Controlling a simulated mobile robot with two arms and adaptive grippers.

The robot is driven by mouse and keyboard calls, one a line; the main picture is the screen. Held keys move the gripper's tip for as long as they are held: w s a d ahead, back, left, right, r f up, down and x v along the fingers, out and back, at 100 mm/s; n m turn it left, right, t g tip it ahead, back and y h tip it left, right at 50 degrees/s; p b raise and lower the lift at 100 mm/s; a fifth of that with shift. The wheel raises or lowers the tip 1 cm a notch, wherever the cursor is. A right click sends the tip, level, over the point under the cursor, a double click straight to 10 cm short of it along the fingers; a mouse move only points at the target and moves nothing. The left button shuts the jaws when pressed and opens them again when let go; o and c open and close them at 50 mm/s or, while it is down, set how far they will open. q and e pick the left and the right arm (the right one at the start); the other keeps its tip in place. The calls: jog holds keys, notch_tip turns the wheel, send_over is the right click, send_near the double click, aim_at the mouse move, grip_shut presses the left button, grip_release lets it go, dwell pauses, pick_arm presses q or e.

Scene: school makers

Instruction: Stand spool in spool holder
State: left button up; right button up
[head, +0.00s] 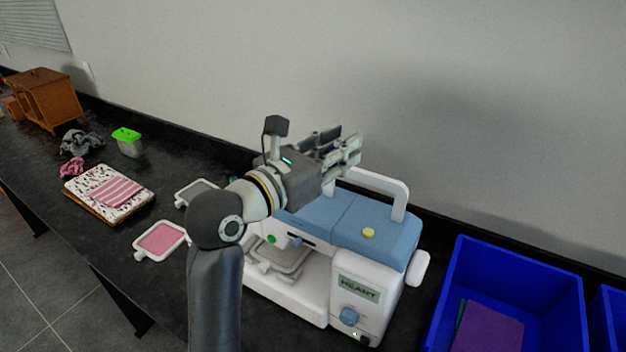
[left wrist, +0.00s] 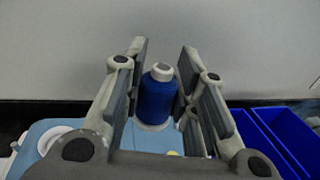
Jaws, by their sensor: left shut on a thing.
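The blue thread spool (left wrist: 157,97) with a white top stands upright between the finger pads of my left gripper (left wrist: 163,52) in the left wrist view. My left gripper is shut on it. In the head view my left gripper (head: 342,152) is above the back of the blue and white sewing machine (head: 345,222), and its fingers hide the spool. The machine's blue top (left wrist: 42,130) shows below the fingers in the left wrist view, with a white round part (left wrist: 58,137) at left. I cannot make out the spool holder clearly. My right gripper is not in view.
A white carry handle (head: 385,185) rises from the machine's top, close to my gripper. A blue bin (head: 560,300) stands to the right. Embroidery hoops (head: 160,240) and folded cloth (head: 112,190) lie to the left. The wall (head: 480,110) is close behind.

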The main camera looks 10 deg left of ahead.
pick_arm(q)
jog(key=shift+w+d, duration=0.25)
jog(key=shift+w, duration=0.15)
jog(key=w+a+f, duration=0.8)
jog(key=a, duration=0.1)
jog(key=shift+w+p, duration=0.15)
jog(key=shift+p, duration=0.15)
jog(key=shift+w+a+f, duration=0.3)
jog(key=shift+f, duration=0.2)
jog(key=f, duration=0.3)
jog(key=shift+w+a+f, duration=0.25)
jog(key=shift+a+f, duration=0.05)
jog(key=shift+f, duration=0.05)
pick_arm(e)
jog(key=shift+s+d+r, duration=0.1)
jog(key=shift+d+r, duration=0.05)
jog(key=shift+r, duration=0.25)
pick_arm(q)
jog(key=shift+d+f, duration=0.1)
jog(key=shift+f, duration=0.05)
